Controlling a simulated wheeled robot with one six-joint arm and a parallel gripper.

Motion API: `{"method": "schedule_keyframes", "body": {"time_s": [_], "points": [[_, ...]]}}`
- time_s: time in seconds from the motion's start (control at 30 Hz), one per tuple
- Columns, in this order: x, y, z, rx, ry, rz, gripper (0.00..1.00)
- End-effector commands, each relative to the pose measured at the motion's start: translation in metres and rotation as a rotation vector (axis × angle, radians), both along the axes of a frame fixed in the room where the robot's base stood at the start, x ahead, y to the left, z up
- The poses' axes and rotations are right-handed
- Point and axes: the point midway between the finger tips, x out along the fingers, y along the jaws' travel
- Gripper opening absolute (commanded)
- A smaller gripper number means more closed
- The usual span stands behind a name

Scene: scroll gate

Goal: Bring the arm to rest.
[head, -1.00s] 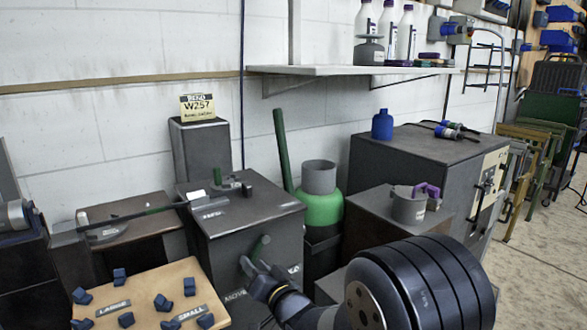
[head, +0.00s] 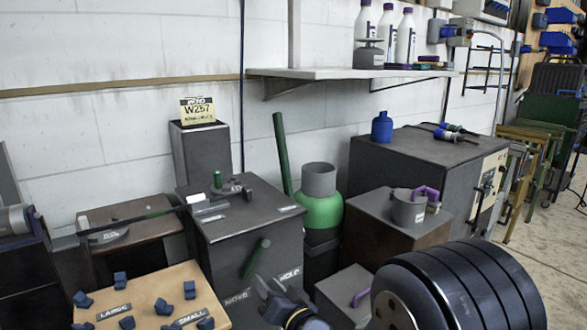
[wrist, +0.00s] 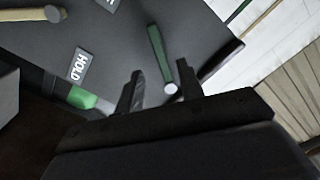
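My gripper (head: 272,290) is in the lower middle of the head view, in front of the dark box (head: 225,262). In the wrist view its two fingers (wrist: 160,90) stand apart with nothing held between them. A green handle (head: 257,258) sticks out at a slant from the box's front, between the MOVE and HOLD labels. It is apart from my gripper in the head view.
A wooden board (head: 150,295) with blue pieces is at lower left. A low box with a purple handle (head: 361,297) lies right of my gripper. A green cylinder (head: 320,210) and a box with a grey pot (head: 408,207) stand behind. Open floor shows at far right.

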Motion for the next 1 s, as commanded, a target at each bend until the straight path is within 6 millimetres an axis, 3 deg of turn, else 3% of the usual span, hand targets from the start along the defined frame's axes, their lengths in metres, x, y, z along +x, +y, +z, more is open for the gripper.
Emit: {"method": "schedule_keyframes", "body": {"time_s": [0.23,0.4,0.83,1.0], "points": [[-0.039,-0.026,0.001,0.001,0.001,-0.002,0.36],[-0.006,-0.003,-0.001,0.001,-0.001,0.002,0.36],[0.056,0.039,-0.001,0.001,-0.001,0.002,0.36],[0.057,0.031,-0.004,-0.092,-0.062,-0.001,0.36]]}}
